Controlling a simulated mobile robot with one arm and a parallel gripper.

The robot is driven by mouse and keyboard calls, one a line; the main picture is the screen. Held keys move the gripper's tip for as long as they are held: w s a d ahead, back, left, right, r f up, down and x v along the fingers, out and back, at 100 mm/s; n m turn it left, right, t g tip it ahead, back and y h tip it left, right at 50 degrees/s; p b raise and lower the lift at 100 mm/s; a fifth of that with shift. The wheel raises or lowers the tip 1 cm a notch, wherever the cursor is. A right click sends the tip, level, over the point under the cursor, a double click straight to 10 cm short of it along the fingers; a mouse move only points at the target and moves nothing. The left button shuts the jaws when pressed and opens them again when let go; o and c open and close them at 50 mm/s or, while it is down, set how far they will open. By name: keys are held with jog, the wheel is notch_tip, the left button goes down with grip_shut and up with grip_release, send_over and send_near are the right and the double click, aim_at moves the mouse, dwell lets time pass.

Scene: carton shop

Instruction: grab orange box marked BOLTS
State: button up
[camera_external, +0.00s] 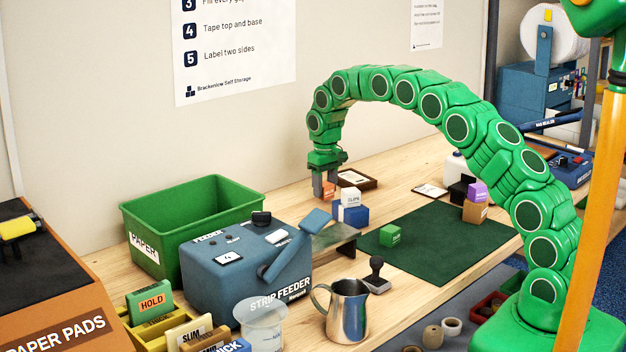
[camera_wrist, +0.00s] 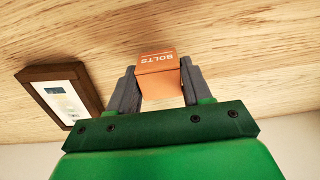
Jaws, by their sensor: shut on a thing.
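The orange box marked BOLTS (camera_wrist: 158,65) sits between the two grey fingers of my gripper (camera_wrist: 159,88) in the wrist view, with its lettering readable. My gripper is shut on it. In the external view my gripper (camera_external: 325,186) points down over the wooden table near the wall, and a small part of the orange box (camera_external: 329,190) shows at its fingers. Whether the box touches the table is hard to tell.
A white box (camera_external: 351,197) on blue boxes (camera_external: 354,216) stands just right of my gripper. A brown framed card (camera_external: 357,179) lies behind. A green box (camera_external: 390,235) sits on the dark green mat (camera_external: 435,255). The strip feeder (camera_external: 225,275) and green PAPER bin (camera_external: 150,212) stand left.

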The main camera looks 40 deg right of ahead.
aim_at(328, 186)
jog(key=shift+r, duration=0.9)
jog(key=shift+s+r, duration=0.65)
jog(key=shift+s, duration=0.05)
jog(key=s+r, duration=0.8)
jog(key=s, duration=0.4)
jog(key=shift+s+a+r, duration=0.15)
jog(key=shift+s+a, duration=0.15)
jog(key=shift+a, duration=0.05)
